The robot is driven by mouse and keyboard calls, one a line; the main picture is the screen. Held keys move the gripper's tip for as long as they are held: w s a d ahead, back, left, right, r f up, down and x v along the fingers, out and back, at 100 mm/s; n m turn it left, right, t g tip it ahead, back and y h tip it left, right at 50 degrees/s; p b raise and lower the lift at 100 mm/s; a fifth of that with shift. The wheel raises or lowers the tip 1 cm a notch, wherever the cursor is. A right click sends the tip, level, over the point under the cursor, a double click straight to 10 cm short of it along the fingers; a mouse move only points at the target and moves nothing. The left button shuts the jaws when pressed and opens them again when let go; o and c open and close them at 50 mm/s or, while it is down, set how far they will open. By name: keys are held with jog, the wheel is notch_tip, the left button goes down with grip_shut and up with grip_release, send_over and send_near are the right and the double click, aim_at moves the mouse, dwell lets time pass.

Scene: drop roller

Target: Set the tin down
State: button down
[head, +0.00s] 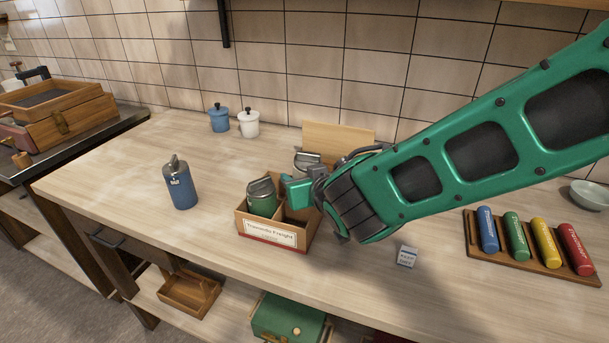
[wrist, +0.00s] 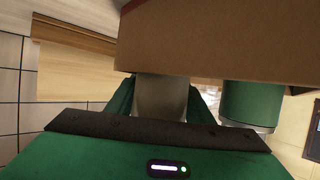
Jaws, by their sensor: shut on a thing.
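My gripper (head: 298,187) is at the right part of a cardboard box (head: 268,236) with a printed label. In the wrist view, its green fingers (wrist: 160,100) are shut on a pale grey tin (wrist: 160,97), partly hidden behind the box wall (wrist: 220,40). In the head view the fingers and arm hide most of that spot, so I cannot tell whether the tin touches the box floor. A green tin (head: 262,198) with a silver lid stands in the box's left compartment; it also shows in the wrist view (wrist: 250,103). A blue tin (head: 181,188) stands on the counter to the left.
A silver-lidded object (head: 306,160) shows behind my gripper, before a wooden board (head: 340,138). Blue (head: 219,119) and white (head: 248,123) jars stand at the back. A small card (head: 407,256) and a rack of coloured cylinders (head: 530,255) lie right. The counter's left side is mostly clear.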

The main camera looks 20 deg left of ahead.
jog(key=c, duration=0.9)
grip_release()
jog(key=shift+r, duration=0.2)
jog(key=v, duration=1.2)
jog(key=shift+w+r, duration=0.1)
jog(key=shift+w+d, duration=0.1)
